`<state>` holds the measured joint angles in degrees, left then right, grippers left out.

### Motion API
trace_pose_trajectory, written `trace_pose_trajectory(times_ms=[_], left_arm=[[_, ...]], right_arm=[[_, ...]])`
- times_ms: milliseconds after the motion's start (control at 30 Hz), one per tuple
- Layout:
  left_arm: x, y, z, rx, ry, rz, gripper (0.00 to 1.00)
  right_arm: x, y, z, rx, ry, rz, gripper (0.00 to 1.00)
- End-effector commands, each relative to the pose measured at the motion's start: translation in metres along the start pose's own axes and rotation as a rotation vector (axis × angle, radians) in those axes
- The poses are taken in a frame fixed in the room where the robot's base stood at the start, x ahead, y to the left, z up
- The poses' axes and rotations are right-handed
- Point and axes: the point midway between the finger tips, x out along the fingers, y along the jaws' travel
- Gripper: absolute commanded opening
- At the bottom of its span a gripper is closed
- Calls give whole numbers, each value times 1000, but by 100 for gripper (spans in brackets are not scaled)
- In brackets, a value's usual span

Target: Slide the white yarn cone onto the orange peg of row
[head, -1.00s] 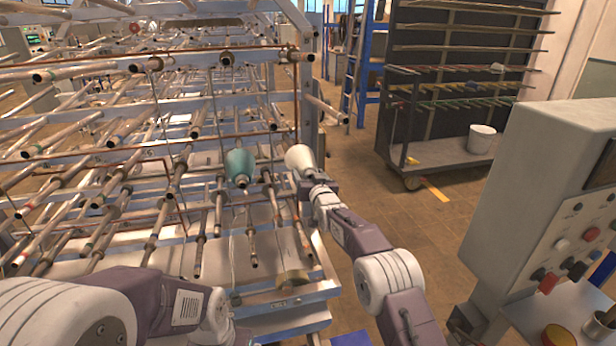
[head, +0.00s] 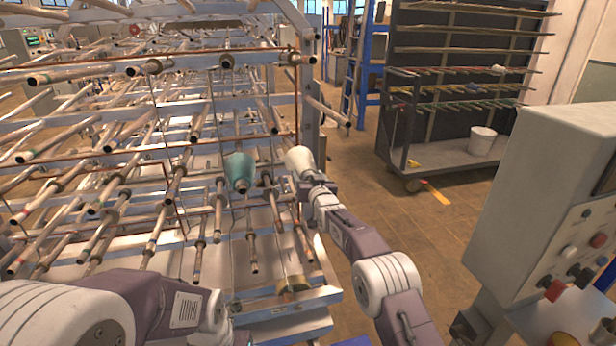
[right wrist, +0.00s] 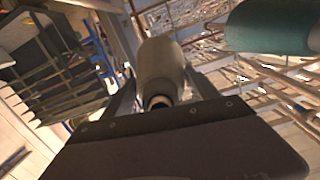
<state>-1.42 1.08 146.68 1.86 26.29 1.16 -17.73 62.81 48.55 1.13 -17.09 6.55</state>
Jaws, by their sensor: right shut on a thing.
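The white yarn cone (head: 299,160) is held up at the right end of the rack, its wide end pointing away from my arm. My right gripper (head: 307,181) is shut on it from the near side. In the right wrist view the cone (right wrist: 160,68) sits between the two fingers (right wrist: 160,98), with its dark narrow opening towards the palm. The cone covers what lies straight behind it, and I cannot tell whether it touches a peg. I cannot single out the orange peg with certainty. My left arm shows at lower left, but its gripper is not visible.
A teal cone (head: 239,171) sits on the rack just left of the white one, also seen in the right wrist view (right wrist: 272,28). Many metal pegs crowd the rack. A control cabinet (head: 545,190) stands at right; open floor (head: 440,215) lies between.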

Motion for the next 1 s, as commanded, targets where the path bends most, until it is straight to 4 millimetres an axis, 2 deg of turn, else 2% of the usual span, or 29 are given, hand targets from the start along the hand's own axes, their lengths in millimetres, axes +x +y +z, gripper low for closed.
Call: trace_pose_trajectory(times_ms=[167,200,267,300,733,867,1000], left_arm=[[-9,0,-1,0,0,0,96],[-8,0,-1,0,0,0,96],[-7,0,-1,0,0,0,96],[-7,0,-1,0,0,0,96],[-1,0,0,0,0,0,96],[9,0,1,0,0,0,96],[21,0,2,0,0,0,96]], right_arm=[[5,0,-4,0,5,-1,0],[6,0,-3,0,5,-1,73],[6,0,-2,0,4,-1,90],[6,0,-2,0,4,-1,93],[0,0,2,0,-2,0,93],[-14,0,3,0,0,0,93],[-37,0,3,0,1,0,93]])
